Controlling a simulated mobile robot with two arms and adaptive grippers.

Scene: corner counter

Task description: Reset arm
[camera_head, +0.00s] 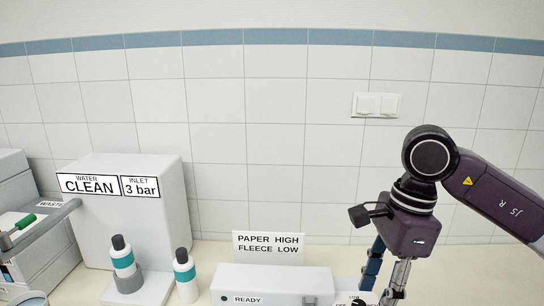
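My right arm comes in from the right. Its dark purple wrist points down, and the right gripper (379,296) hangs at the bottom edge beside a small white labelled box (350,298). A dark blue finger and a metallic finger show with a gap between them, but their tips are at or below the picture's edge. Whether the gripper holds anything cannot be seen. My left gripper is not in view.
A white device (255,283) marked READY stands left of the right gripper, with a sign (269,248) behind it. Two white-and-teal bottles, one (185,275) standing free, and a white water box (130,215) are at left. Counter space (480,275) at right is clear.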

